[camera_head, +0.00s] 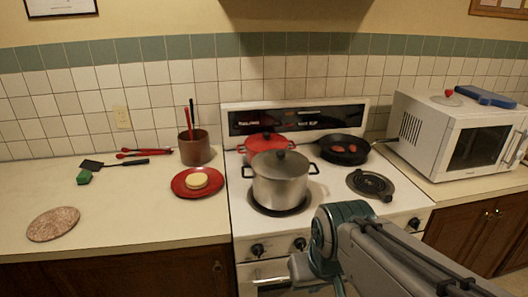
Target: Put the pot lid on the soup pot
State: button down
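A steel pot (279,188) with two dark side handles stands on the front left burner of the stove. A dark grey lid (291,163) with a black knob appears to lie on it. Behind it stands a red pot (258,146), partly hidden, its top also red with a dark knob. A small pale lid-like disc (444,101) with a red knob lies on top of the microwave. I cannot tell for sure which pot is the soup pot. My arm reaches in from the lower right, in front of the stove; my gripper's fingers do not show.
The microwave (428,137) also bears a blue object (484,96). Left counter holds a red plate (184,189), utensil crock (195,149) and round board (53,224).

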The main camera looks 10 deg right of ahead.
aim_at(275, 164)
jog(key=u, duration=0.05)
jog(key=i, duration=1)
jog(key=z, duration=0.35)
